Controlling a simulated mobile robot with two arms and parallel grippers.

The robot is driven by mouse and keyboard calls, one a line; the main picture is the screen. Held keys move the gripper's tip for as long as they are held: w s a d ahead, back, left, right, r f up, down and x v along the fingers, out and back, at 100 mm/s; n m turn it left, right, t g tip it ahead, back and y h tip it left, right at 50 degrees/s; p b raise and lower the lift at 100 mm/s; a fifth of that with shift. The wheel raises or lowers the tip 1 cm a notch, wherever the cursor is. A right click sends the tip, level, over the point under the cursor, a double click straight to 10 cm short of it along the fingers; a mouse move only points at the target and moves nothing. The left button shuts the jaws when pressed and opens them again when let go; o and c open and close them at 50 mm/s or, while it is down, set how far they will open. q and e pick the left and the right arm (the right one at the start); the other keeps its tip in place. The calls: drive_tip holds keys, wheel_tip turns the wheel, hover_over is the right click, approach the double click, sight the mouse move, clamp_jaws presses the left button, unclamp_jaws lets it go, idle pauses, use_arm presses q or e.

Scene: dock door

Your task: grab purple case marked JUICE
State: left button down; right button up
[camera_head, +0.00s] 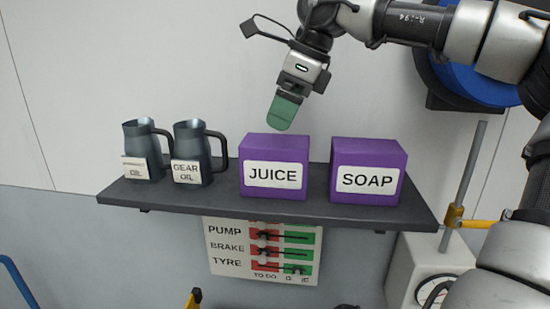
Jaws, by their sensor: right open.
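The purple case marked JUICE (274,212) stands upright on a dark grey wall shelf (225,206). Its white label faces me. A second purple case, marked SOAP (369,212), stands to its right with a narrow gap between them. My right gripper (282,115) comes down from above and is just over the back of the JUICE case's top, seemingly apart from it. Its green fingertips are seen edge-on, and it is open with nothing held. My left gripper is out of view.
Two dark jugs stand left of the cases, one labelled GEAR OIL (188,155), the other partly legible OIL (141,153). A PUMP, BRAKE, TYRE board (222,262) hangs below the shelf. A scale-like device with a dial (402,272) and a post is at right.

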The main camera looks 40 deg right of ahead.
sight(277, 140)
drive_tip(key=shift+x, duration=1.2)
drive_tip(key=shift+w+f+p, duration=0.1)
drive_tip(key=shift+f+p, duration=0.2)
drive_tip(key=shift+f, duration=0.1)
drive_tip(key=shift+w+f, duration=0.1)
drive_tip(key=shift+f, duration=0.15)
drive_tip(key=f+p, duration=0.1)
drive_tip(key=f, duration=0.1)
drive_tip(key=f+p, duration=0.1)
drive_tip(key=shift+w+a+f+p, duration=0.1)
drive_tip(key=shift+a+f+p, duration=0.15)
drive_tip(key=shift+p, duration=0.05)
drive_tip(key=shift+w+a+f, duration=0.1)
drive_tip(key=shift+w+f, duration=0.1)
drive_tip(key=shift+f, duration=0.45)
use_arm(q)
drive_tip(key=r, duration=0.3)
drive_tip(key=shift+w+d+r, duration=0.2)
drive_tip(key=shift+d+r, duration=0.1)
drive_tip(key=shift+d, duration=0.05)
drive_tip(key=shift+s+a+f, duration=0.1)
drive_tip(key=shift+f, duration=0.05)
use_arm(e)
drive_tip(key=shift+f, duration=0.1)
drive_tip(key=c, duration=1.1)
drive_tip(key=shift+c, duration=0.6)
